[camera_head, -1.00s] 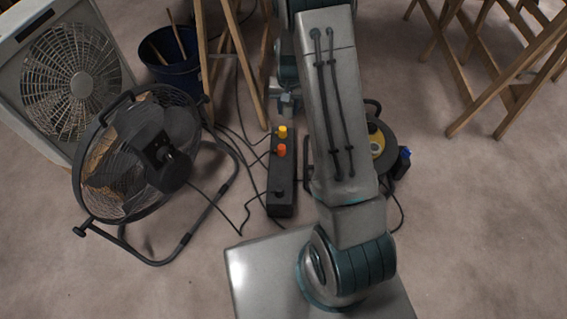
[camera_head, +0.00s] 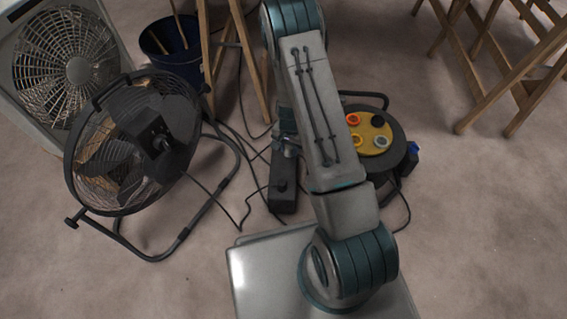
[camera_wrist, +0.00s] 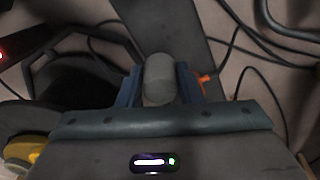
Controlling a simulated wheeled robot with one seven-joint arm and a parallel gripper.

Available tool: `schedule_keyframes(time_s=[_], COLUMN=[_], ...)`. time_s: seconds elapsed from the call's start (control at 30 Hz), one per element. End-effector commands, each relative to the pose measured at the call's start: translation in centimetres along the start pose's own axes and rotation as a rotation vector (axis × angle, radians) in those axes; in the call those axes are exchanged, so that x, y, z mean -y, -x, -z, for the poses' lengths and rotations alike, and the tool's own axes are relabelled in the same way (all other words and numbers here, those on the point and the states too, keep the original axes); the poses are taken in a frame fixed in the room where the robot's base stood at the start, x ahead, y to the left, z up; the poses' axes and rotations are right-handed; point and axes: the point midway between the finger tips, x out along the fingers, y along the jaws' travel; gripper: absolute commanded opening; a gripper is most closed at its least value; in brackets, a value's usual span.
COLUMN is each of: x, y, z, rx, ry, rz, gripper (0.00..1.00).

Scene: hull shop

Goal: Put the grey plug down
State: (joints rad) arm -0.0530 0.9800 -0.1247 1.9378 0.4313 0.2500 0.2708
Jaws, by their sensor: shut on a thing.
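My gripper (camera_wrist: 159,88) is shut on the grey plug (camera_wrist: 158,74), a rounded grey piece between the two blue-grey fingers in the wrist view. In the head view my wrist hangs over the far part of the black power strip (camera_head: 283,200), and the grey plug cannot be made out there. The strip also shows behind the plug in the wrist view (camera_wrist: 165,22). An orange plug (camera_wrist: 204,77) shows just right of the fingers. Whether the grey plug touches the strip cannot be told.
A cable reel (camera_head: 402,150) with a yellow face stands right of my arm. A round floor fan (camera_head: 130,150) and a box fan (camera_head: 75,70) stand left, near a dark bucket (camera_head: 178,68). Cables cross the floor. Wooden trestles (camera_head: 490,90) stand at right.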

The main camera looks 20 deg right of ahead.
Motion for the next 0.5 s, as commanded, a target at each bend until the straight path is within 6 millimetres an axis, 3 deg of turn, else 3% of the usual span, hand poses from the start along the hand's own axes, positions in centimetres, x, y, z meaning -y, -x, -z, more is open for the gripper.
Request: schedule_keyframes(time_s=[0.03, 0.2, 0.37, 0.5], x=[0.4, 1.0, 1.1, 1.1], y=[-0.9, -1.6, -2.6, -4.8], z=[-0.8, -2.2, -2.3, -2.3], rx=[0.000, -0.001, 0.000, 0.001], ry=[0.003, -0.001, -0.002, -0.001], rz=[-0.001, 0.000, 0.000, -0.001], gripper=[0.00, 0.00, 0.00, 0.00])
